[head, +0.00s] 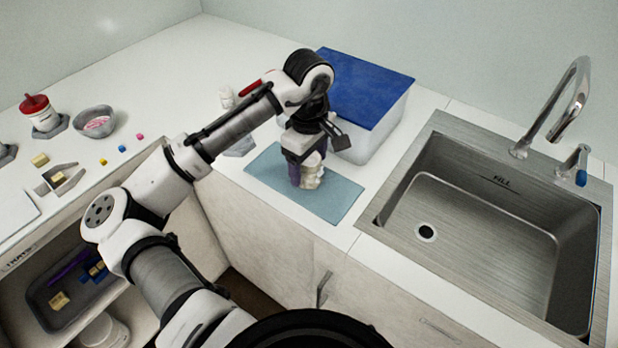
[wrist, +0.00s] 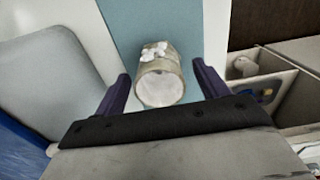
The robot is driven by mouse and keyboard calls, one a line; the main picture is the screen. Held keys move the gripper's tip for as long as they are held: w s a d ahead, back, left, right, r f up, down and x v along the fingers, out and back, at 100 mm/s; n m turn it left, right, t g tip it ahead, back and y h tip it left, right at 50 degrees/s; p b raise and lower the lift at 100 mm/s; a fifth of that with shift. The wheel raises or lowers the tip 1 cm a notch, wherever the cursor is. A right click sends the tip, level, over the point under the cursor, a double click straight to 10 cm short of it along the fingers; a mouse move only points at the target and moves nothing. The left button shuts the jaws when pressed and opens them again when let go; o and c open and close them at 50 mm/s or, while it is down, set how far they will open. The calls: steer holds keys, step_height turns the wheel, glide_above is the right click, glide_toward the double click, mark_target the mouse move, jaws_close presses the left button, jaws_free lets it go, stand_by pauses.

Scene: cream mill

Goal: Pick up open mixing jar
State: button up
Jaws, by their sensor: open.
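The open mixing jar shows in the wrist view (wrist: 161,82) as a pale, greyish-beige cup with a white inside and white lumps on its side. It is on a blue mat (head: 338,200), and the mat shows as a teal strip in the wrist view (wrist: 150,22). My gripper (wrist: 160,71) is open, with one purple finger on each side of the jar and visible gaps between. In the head view my gripper (head: 305,172) points down over the mat, and the jar (head: 315,172) is partly hidden behind it.
A white bin with a blue lid (head: 362,88) stands close behind my gripper. A steel sink (head: 480,215) with a faucet (head: 570,100) is to the right. A red-lidded jar (head: 42,115) and a grey bowl (head: 95,121) stand at the left.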

step_height(320, 180, down, 2)
steer(key=shift+f+b, duration=0.1)
steer(key=shift+b, duration=0.4)
steer(key=c, duration=1)
steer(key=shift+r, duration=0.2)
